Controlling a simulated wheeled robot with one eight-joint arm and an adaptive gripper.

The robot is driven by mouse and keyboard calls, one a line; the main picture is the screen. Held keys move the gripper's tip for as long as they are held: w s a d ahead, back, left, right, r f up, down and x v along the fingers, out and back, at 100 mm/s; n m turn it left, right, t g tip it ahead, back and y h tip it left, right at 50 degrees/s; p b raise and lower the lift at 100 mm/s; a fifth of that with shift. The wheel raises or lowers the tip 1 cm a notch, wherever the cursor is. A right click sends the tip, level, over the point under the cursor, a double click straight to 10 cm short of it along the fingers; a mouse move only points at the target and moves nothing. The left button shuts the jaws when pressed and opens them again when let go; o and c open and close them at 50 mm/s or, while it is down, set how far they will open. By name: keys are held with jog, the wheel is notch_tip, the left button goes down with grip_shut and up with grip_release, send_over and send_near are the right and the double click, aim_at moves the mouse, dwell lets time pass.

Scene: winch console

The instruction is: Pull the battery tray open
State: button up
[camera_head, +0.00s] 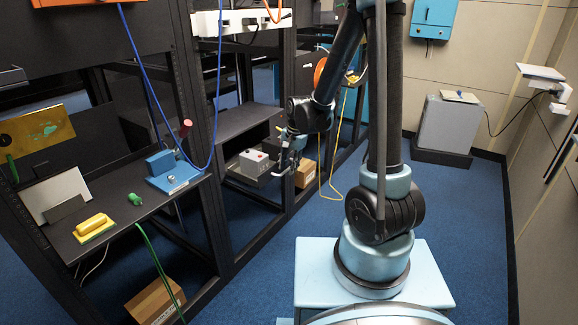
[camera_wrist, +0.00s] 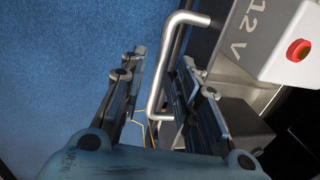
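The battery tray (camera_head: 243,179) sits low in the rack in the head view, with a light box (camera_head: 254,161) with a red button on it. The wrist view shows a grey face marked "12 V" (camera_wrist: 250,28) and the tray's silver bar handle (camera_wrist: 163,65). My gripper (camera_wrist: 165,62) is open, with one finger on each side of the handle's long bar. Gaps show between bar and fingers; I see no clear contact. In the head view my gripper (camera_head: 290,160) is at the tray's right end, and the handle is mostly hidden there.
A shelf at left holds a blue device (camera_head: 172,172) and a yellow block (camera_head: 92,225). A cardboard box (camera_head: 306,174) is right beside my gripper, and a yellow cable (camera_head: 335,170) hangs close by. Blue floor (camera_head: 460,215) is clear at right.

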jog(key=shift+r, duration=0.1)
notch_tip(320, 180, up, 12)
jog(key=s+d, duration=0.1)
jog(key=d, duration=0.1)
jog(key=shift+f, duration=0.25)
dwell(0.4)
jog(key=s+d+r+n, duration=0.2)
jog(key=s+d+n, duration=0.1)
jog(key=s+d, duration=0.85)
jog(key=s+d+f+n+t+h, duration=0.1)
jog(key=s+d+f+n, duration=0.2)
jog(key=s+d, duration=0.7)
jog(key=shift+s+f+n+h, duration=0.35)
jog(key=shift+s+f, duration=0.25)
jog(key=shift+f, duration=0.2)
